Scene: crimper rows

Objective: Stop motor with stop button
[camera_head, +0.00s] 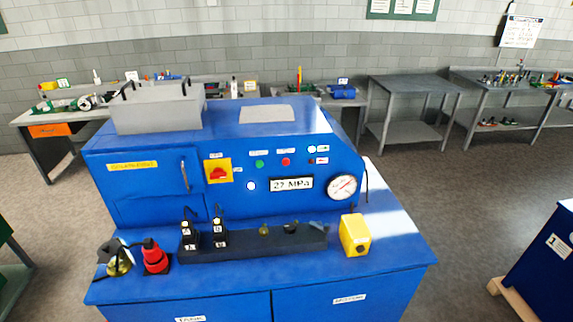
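A blue machine (130,190) stands in the middle of the head view. Its front panel carries a small round red button (286,161), with a green button (259,164) to its left. Each has a small label above it, too small to read. A red rotary switch on a yellow plate (218,171) sits further left on the panel. Below the red button a display (291,184) reads about 27 MPa, and a round dial gauge (342,187) is to its right. I cannot tell whether the motor runs. Neither of my grippers shows in this view.
On the machine's front ledge stand a dark block (290,243) with fittings, a red-and-black tool (155,257), a brass-coloured piece (119,262) and a yellow box (354,235). A grey tray (160,110) is on top. Workbenches (412,88) line the back wall; open floor lies right.

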